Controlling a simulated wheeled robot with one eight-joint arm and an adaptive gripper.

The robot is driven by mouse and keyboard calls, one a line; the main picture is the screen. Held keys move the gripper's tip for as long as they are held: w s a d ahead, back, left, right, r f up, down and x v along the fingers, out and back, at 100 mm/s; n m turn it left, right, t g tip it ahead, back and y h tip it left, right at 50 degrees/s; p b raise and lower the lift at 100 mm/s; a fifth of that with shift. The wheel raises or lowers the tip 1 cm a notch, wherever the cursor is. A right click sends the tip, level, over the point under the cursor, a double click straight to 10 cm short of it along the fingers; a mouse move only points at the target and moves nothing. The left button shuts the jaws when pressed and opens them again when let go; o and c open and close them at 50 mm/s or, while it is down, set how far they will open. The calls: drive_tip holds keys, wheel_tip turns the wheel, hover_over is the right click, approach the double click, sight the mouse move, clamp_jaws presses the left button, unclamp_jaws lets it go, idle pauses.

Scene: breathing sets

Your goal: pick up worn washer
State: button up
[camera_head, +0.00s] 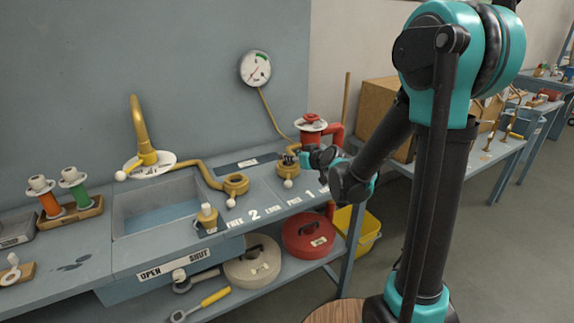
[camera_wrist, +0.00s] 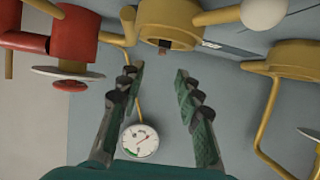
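I cannot pick out a worn washer with certainty in either view. A brass ring fitting (camera_head: 288,171) stands on the bench above the "1" label; it also shows at the top of the wrist view (camera_wrist: 178,18), with a small brown piece (camera_wrist: 165,45) at its edge that I cannot identify. My gripper (camera_wrist: 156,73) is open, with nothing between its fingers, and points toward this fitting without visibly touching it. In the head view my gripper is small and dark beside the fitting, and partly covers its top.
A red valve (camera_head: 313,129) stands close behind my gripper, and a second brass fitting (camera_head: 236,184) to its left. A dial gauge (camera_head: 255,68) hangs on the wall. A sink (camera_head: 162,208) lies left. Red (camera_head: 309,236) and cream (camera_head: 252,268) lidded round items sit on the lower shelf.

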sight(281, 155)
drive_tip(key=x, duration=1.1)
drive_tip(key=shift+a+f, duration=0.1)
clamp_jaws()
